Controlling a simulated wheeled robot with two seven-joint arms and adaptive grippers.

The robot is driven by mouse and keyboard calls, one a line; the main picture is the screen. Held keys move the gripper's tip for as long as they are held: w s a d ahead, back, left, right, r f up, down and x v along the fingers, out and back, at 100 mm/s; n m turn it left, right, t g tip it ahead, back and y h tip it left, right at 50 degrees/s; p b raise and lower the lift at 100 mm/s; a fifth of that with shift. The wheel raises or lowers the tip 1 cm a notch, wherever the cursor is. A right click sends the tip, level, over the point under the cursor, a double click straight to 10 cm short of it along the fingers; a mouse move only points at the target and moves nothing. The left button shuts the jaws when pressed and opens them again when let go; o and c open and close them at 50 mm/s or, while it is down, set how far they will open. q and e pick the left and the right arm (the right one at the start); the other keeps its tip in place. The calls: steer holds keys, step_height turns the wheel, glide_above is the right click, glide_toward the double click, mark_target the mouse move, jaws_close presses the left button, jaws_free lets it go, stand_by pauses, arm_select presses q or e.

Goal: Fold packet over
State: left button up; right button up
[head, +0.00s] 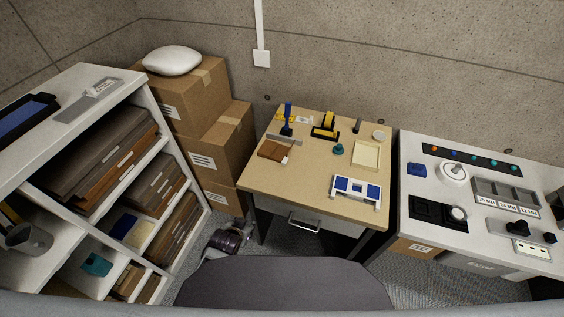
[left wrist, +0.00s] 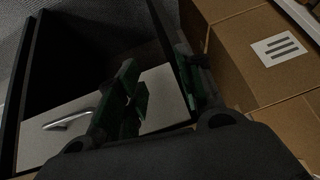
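A flat brown folded piece (head: 273,151) with a small white tab at its right lies on the left of the tan desk (head: 310,178). A cream sheet (head: 365,155) lies at the desk's right; I cannot tell which is the packet. My left gripper (head: 230,238) is low beside the desk's left side, below the desktop and well away from both. In the left wrist view its two green-lined fingers (left wrist: 160,88) are apart with nothing between them. Neither flat piece shows in that view. My right gripper is not in view.
A blue-and-white stand (head: 357,190), a yellow-black dispenser (head: 325,126) and a teal knob-shaped item (head: 338,149) stand on the desk. Stacked cardboard boxes (head: 222,140) and a full shelf unit (head: 160,160) crowd the left. A drawer (head: 303,222) is under the desktop.

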mark_target(285, 161)
arm_select(q)
steer(key=w+d+r+m+t+h, duration=0.1)
steer(key=w+d+r, duration=0.3)
steer(key=r, duration=0.5)
steer(key=w+d+r+m+t+h, duration=0.1)
steer(key=w+d+r+t, duration=0.3)
steer(key=d+r, duration=0.3)
steer(key=shift+w+r+m+t+h, duration=0.3)
steer(key=shift+r+m+h, duration=0.1)
steer(key=shift+r, duration=0.55)
steer(key=shift+p, duration=0.3)
steer(key=shift+x, duration=6.85)
jaws_close()
